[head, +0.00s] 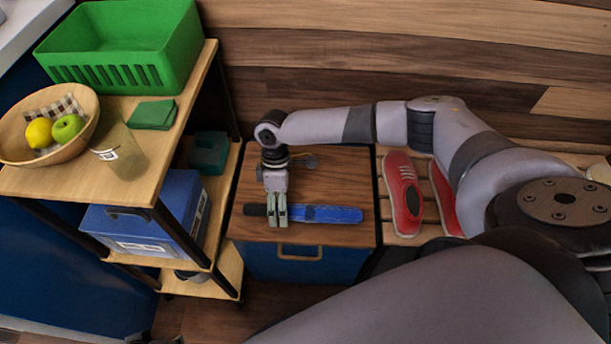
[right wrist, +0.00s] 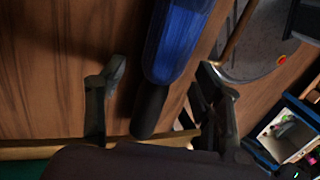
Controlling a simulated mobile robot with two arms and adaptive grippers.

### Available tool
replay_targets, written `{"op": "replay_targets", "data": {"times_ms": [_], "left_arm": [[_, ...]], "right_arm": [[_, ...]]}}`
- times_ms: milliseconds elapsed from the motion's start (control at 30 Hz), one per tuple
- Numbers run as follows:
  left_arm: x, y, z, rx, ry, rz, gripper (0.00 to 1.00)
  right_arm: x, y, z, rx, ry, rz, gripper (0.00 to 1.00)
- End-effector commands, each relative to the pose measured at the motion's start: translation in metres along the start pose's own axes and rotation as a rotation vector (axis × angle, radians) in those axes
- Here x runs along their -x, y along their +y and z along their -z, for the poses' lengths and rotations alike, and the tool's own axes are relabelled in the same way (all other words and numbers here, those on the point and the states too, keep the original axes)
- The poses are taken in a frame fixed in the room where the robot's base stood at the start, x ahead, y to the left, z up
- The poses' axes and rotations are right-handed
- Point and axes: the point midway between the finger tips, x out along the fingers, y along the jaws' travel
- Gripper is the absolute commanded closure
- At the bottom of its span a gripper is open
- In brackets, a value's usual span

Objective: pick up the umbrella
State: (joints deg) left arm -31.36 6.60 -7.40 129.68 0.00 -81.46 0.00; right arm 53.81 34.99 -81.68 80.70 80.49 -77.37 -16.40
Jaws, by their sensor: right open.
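A folded blue umbrella (head: 325,214) with a dark handle lies across the wooden top of a low cabinet. My right gripper (head: 277,212) is directly over its handle end, pointing down. In the right wrist view the umbrella's blue canopy (right wrist: 178,38) runs down to the dark handle (right wrist: 150,108), which lies between the two spread fingers (right wrist: 158,92). The right gripper is open. I cannot tell how far the fingertips are above the cabinet top. My left gripper is not in view.
A shelf unit (head: 70,186) at left holds a green basket (head: 135,50), a fruit bowl (head: 85,135), a clear cup and a blue box (head: 150,215). Red shoes (head: 402,190) stand on a slatted rack right of the cabinet (head: 340,176). A small item lies behind the gripper.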

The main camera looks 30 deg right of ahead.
Motion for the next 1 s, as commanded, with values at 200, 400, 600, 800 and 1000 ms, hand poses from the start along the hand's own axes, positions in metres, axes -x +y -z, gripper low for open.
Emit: {"op": "replay_targets", "data": {"times_ms": [200,400,600,800,1000], "left_arm": [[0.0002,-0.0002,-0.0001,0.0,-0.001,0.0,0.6],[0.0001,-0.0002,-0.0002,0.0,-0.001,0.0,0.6],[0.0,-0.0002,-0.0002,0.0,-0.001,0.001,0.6],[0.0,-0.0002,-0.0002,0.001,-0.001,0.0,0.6],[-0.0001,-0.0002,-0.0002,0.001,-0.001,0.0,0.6]], "right_arm": [[0.0001,-0.0001,0.0,0.0,0.0,0.0,0.41],[0.0003,0.0,-0.0001,-0.001,0.0,0.0,0.54],[0.0004,0.0001,-0.0001,-0.001,0.0,0.0,0.68],[0.0004,0.0002,-0.0002,-0.001,0.0,-0.001,0.81],[0.0005,0.0003,-0.0002,-0.001,0.0,-0.001,0.94]]}}
